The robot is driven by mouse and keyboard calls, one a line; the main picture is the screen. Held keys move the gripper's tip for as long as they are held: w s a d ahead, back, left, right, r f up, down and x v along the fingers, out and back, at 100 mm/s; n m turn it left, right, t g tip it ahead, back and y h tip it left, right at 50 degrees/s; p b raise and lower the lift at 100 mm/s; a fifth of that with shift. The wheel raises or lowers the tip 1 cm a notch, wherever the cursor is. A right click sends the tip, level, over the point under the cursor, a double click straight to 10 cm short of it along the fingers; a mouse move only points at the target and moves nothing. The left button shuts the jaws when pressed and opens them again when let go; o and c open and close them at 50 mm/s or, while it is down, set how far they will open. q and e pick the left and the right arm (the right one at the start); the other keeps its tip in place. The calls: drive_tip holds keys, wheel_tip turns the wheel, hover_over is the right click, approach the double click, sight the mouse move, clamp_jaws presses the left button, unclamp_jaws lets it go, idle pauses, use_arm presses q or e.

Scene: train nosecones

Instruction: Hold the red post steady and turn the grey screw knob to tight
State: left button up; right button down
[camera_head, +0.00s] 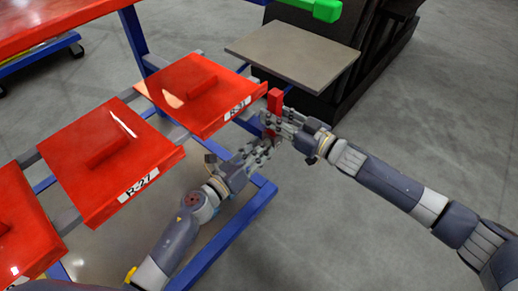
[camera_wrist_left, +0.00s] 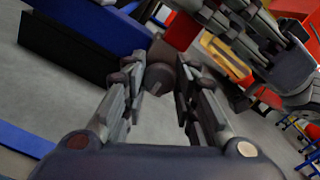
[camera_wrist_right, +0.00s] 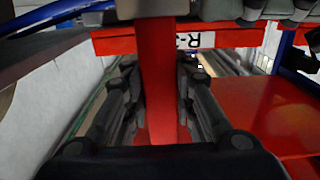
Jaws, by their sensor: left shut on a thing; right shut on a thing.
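The red post (camera_head: 274,98) stands upright beside the front corner of the far red panel. My right gripper (camera_head: 277,122) is shut on the post; in the right wrist view the post (camera_wrist_right: 158,80) runs between its fingers. My left gripper (camera_head: 264,145) is just below and in front of the right one. In the left wrist view the grey screw knob (camera_wrist_left: 158,82) sits between the left fingertips, under the red post (camera_wrist_left: 182,32), and the left gripper is shut on it. The head view hides the knob behind the fingers.
Red panels with raised blocks, including a near one (camera_head: 105,150) and the far one (camera_head: 205,88), line the blue frame (camera_head: 232,238). A grey flat plate (camera_head: 292,52) lies behind the post. A green part (camera_head: 318,9) is at the top. The floor at right is open.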

use_arm(q)
drive_tip(key=shift+f, duration=0.1)
idle(0.3)
drive_tip(key=o, duration=1)
drive_tip(key=shift+o, duration=0.2)
drive_tip(key=v, duration=1.2)
use_arm(e)
drive_tip(key=c, duration=1.3)
unclamp_jaws()
